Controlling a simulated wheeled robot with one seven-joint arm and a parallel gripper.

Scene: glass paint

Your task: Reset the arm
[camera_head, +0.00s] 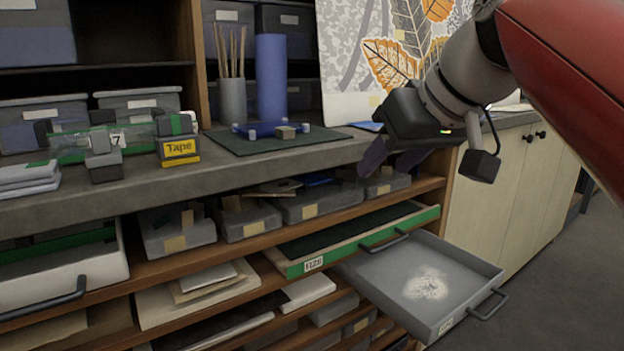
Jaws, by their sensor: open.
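My gripper (388,160) hangs in front of the counter edge, right of centre in the head view. Its dark fingers point down and to the left, and they look apart with nothing between them. My red and grey arm reaches in from the upper right. The gripper appears above the open grey drawer (385,288) and near the green-fronted tray (420,219). I cannot tell the exact gap to the counter.
The grey drawer sticks out at the lower right with a pale patch inside. On the counter (60,205) are a tape box (178,148), a green mat (225,142) and a blue cylinder (271,80). A leaf-patterned panel (350,50) stands behind. Floor (560,290) at right is clear.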

